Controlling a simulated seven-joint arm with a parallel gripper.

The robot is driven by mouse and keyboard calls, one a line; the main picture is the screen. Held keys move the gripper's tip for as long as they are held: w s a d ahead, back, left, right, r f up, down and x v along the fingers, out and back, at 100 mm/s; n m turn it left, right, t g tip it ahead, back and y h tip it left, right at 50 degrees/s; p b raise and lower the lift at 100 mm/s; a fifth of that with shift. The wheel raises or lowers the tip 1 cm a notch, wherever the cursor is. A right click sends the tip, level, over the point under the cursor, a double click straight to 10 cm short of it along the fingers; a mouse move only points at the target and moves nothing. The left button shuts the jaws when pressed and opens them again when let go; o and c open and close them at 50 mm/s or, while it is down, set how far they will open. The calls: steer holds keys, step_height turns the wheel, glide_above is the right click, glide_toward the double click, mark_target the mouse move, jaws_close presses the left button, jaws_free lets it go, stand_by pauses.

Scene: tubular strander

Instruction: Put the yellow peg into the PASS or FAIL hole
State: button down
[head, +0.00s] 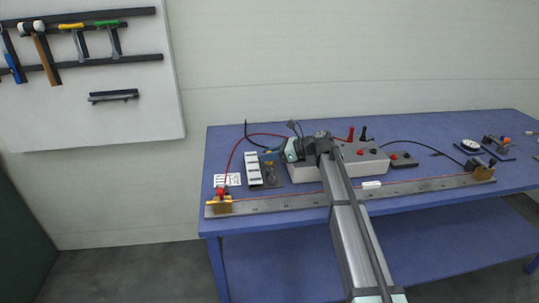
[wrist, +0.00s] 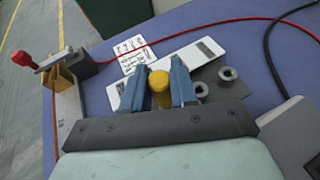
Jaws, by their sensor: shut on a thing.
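The yellow peg (wrist: 160,88) stands between the two blue fingers of my gripper (wrist: 159,66) in the wrist view. The fingers are shut on it from both sides. Below and to the right is a grey plate (wrist: 221,97) with two round metal sockets, one farther off (wrist: 228,74) and one nearer (wrist: 200,90), partly behind the right finger. No PASS or FAIL lettering is readable. The peg's lower end is hidden, so I cannot tell whether it touches anything. In the head view my gripper (head: 270,157) is over the left part of the blue bench.
A white slotted strip (wrist: 205,51) and a printed card (wrist: 133,50) lie beside the plate. A red cable (head: 235,152) arches nearby. A long metal rail (head: 270,203) runs along the bench (head: 218,140) front.

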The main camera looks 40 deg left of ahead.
steer(key=shift+f, duration=0.4)
steer(key=c, duration=0.8)
jaws_free()
steer(key=shift+f, duration=0.1)
steer(key=shift+d, duration=0.1)
steer(key=v, duration=1.3)
steer(key=shift+d+r, duration=0.25)
steer(key=shift+r, duration=0.1)
